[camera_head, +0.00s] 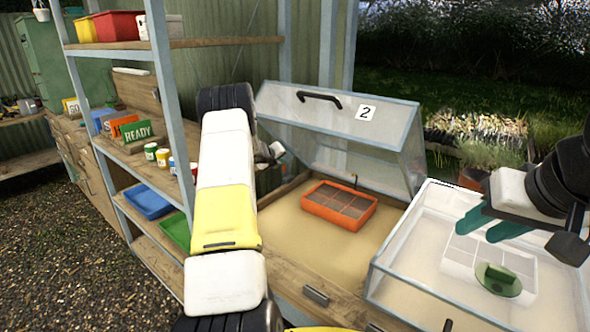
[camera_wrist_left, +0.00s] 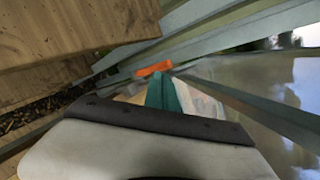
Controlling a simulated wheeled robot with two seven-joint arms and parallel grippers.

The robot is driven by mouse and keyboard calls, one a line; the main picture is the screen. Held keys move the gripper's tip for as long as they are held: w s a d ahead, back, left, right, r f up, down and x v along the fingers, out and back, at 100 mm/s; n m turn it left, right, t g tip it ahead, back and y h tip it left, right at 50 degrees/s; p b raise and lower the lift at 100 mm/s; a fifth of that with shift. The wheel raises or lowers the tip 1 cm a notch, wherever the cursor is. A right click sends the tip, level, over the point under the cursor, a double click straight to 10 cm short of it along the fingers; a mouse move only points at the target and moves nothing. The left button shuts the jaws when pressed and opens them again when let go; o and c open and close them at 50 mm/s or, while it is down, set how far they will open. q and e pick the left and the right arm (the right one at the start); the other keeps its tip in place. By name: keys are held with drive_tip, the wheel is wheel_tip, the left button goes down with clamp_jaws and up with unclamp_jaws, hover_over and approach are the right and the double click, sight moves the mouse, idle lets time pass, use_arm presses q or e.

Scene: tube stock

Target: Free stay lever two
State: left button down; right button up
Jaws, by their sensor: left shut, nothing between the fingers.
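The glazed lid marked 2 (camera_head: 345,112) stands raised over its wooden cold frame (camera_head: 290,190). A thin dark upright piece (camera_head: 355,181) shows behind the orange tray (camera_head: 340,204); I cannot tell whether it is the stay lever. My left arm reaches up beside the frame and hides its own fingers in the head view. In the left wrist view my left gripper (camera_wrist_left: 163,78) is shut and empty, its teal fingers pointing towards an orange thing (camera_wrist_left: 154,69). My right gripper (camera_head: 477,235) is open and empty above the right-hand frame.
The right-hand frame (camera_head: 400,250) has a clear cover, with a white tray (camera_head: 525,262) and a green disc-shaped thing (camera_head: 499,281) visible. Gravel floor lies at lower left.

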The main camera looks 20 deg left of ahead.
use_arm(q)
drive_tip(key=shift+d+r, duration=0.1)
drive_tip(key=shift+r, duration=0.6)
drive_tip(key=v, duration=0.7)
drive_tip(key=shift+s+r, duration=0.2)
drive_tip(key=shift+s, duration=0.1)
